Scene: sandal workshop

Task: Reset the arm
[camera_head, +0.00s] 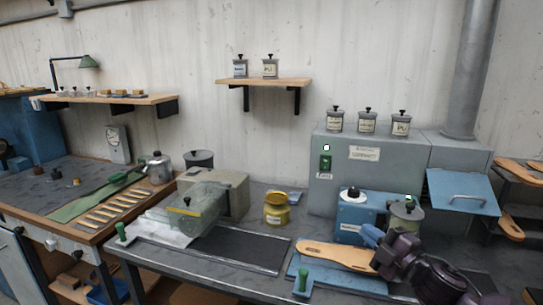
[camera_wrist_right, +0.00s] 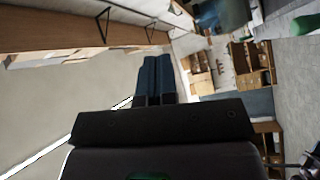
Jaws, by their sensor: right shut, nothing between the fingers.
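My right arm comes in from the lower right in the head view. I cannot tell how high the gripper is above the bench. My left gripper is not in view.
The sole lies on a blue board (camera_head: 340,280) with a green-handled tool (camera_head: 302,281) beside it. A dark mat (camera_head: 240,249) is bare at centre.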

